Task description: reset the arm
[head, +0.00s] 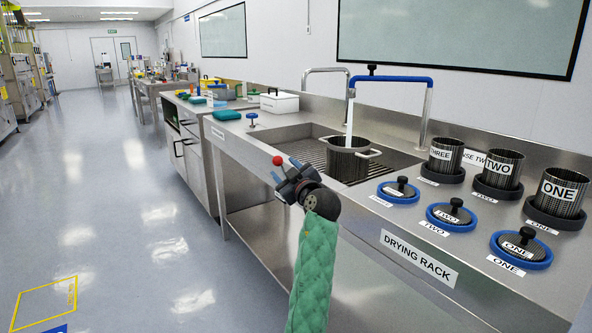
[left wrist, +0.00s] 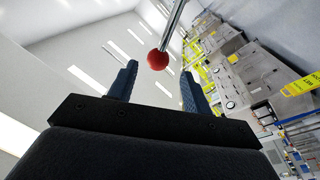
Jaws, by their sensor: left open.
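My left gripper (head: 286,172) is raised in front of the steel sink counter, on a green-sleeved arm that comes up from the bottom of the head view. It also shows in the left wrist view (left wrist: 159,72), with its two dark blue fingers apart and nothing gripped between them. A red ball (head: 278,160) shows right by the fingertips. In the left wrist view the ball (left wrist: 157,60) is at the end of a thin metal rod (left wrist: 173,25); what the rod belongs to is unclear. My right gripper is not in view.
A metal pot (head: 348,161) stands in the sink under a running tap with a blue spout (head: 392,79). Mesh baskets (head: 559,192) and blue-rimmed lids (head: 521,249) line the drying rack at right. The floor (head: 110,200) at left is clear.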

